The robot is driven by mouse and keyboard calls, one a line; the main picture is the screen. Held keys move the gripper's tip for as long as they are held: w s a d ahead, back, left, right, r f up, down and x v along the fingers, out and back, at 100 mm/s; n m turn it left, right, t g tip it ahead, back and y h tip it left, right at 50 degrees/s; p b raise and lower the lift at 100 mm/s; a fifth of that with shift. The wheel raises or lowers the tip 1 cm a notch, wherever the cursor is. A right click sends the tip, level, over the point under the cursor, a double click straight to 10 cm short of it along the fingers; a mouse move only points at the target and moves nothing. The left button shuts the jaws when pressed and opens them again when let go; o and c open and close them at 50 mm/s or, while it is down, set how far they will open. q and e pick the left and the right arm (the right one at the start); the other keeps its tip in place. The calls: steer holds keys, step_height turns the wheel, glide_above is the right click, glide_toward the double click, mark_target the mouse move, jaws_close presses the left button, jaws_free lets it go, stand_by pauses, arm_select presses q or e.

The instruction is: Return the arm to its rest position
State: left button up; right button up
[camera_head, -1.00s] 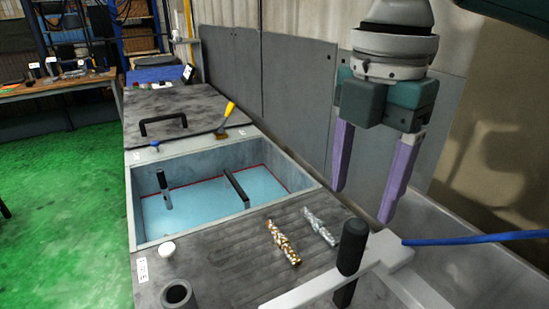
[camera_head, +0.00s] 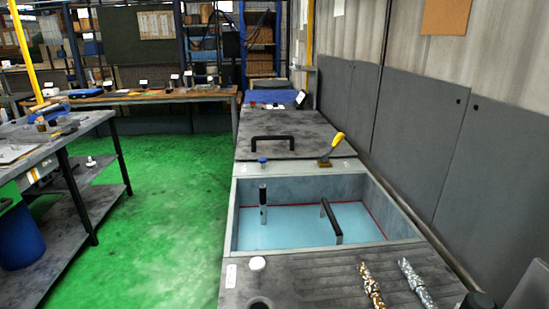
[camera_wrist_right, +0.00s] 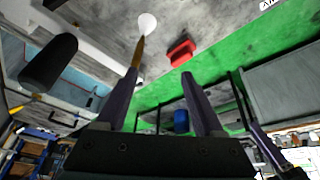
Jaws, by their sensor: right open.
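My right gripper (camera_wrist_right: 160,76) shows in the right wrist view with its two purple fingers apart and nothing seen between them. A thin brown piece with a white round end (camera_wrist_right: 148,23) shows just beyond the tip of the left finger; I cannot tell whether they touch. Neither gripper shows in the head view now. The right arm's pose as a whole is not visible.
The machine top holds a gold tool bit (camera_head: 371,286), a silver tool bit (camera_head: 417,284) and an open blue-floored basin (camera_head: 285,234). A yellow-handled brush (camera_head: 332,149) lies behind the basin. A workbench (camera_head: 60,135) stands left. The green floor (camera_head: 165,210) between is clear.

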steer(key=s+d+m+h, duration=0.2)
steer(key=s+d+m, duration=0.4)
steer(key=m, duration=0.1)
step_height(320, 180, up, 20)
steer(key=p, duration=2.1)
steer(key=shift+d+r, duration=0.25)
steer(key=shift+s, duration=0.1)
